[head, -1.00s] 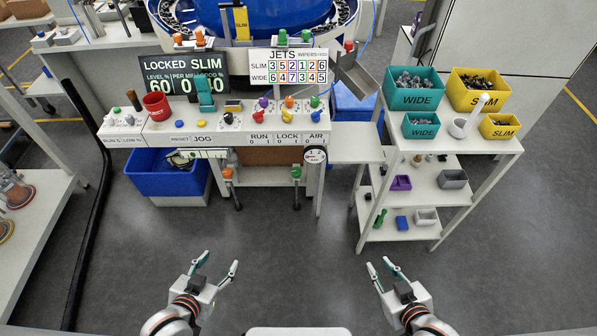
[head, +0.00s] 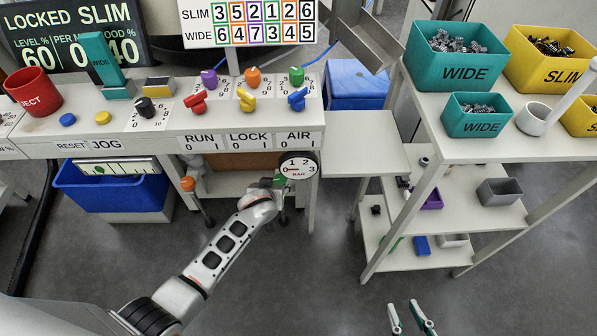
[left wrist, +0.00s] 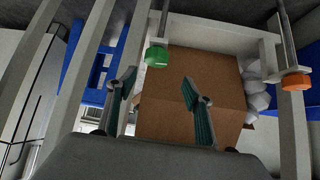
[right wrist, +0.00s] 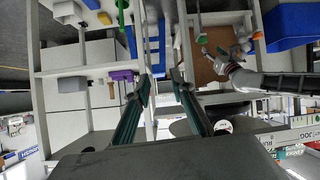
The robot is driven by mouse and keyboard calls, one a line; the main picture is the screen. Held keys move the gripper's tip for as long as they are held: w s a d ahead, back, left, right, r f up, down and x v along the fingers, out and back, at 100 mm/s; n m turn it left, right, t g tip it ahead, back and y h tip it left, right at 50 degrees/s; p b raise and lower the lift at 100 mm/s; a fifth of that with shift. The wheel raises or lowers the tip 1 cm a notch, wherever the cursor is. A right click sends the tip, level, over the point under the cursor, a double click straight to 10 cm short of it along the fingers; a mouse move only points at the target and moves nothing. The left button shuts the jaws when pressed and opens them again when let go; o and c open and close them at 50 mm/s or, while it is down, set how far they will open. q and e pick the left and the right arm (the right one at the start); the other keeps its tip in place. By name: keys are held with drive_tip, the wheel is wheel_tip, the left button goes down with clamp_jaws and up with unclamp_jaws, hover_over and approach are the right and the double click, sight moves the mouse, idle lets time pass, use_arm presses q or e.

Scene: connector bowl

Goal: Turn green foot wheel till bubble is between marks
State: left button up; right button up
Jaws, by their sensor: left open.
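In the left wrist view the green wheel (left wrist: 157,55) sits on a rod, ahead of the gap between my left fingertips (left wrist: 158,85). Those fingers are open and empty, with no clear contact on the wheel. A white strip with dark marks and a green spot (head: 98,168) shows under the bench front; I cannot tell the bubble's place against the marks. My right gripper (head: 406,310) is open and empty at the bottom, clear of everything.
The orange foot wheel (head: 188,183) stands left of the green one. A brown box (left wrist: 190,88) lies behind the wheels. A blue bin (head: 100,195) is at left. A shelf rack (head: 440,215) stands at right.

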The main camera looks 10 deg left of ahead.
sight(280, 180)
use_arm(q)
drive_tip(key=b+x, duration=0.2)
drive_tip(key=x, duration=0.1)
drive_tip(key=b+x, duration=0.1)
drive_tip(key=x, duration=0.2)
drive_tip(key=d+f+b+x, duration=0.1)
drive_tip(key=b+x, duration=0.1)
drive_tip(key=x, duration=0.1)
drive_tip(key=shift+s+f+b, duration=0.15)
drive_tip(key=shift+s+b, duration=0.1)
drive_tip(key=shift+b, duration=0.05)
drive_tip(key=shift+w+a+f+b, duration=0.1)
drive_tip(key=shift+w+b, duration=0.25)
drive_tip(key=shift+w, duration=0.2)
drive_tip(key=shift+w+r, duration=0.25)
drive_tip(key=shift+w, duration=0.05)
use_arm(e)
drive_tip(key=a+m, duration=0.2)
drive_tip(key=a, duration=0.1)
drive_tip(key=a+m+y, duration=0.1)
drive_tip(key=a, duration=0.1)
drive_tip(key=shift+w+a+r+t, duration=0.15)
drive_tip(key=shift+w+r+t, duration=0.15)
drive_tip(key=shift+t, duration=0.1)
use_arm(q)
drive_tip(key=c, duration=1.1)
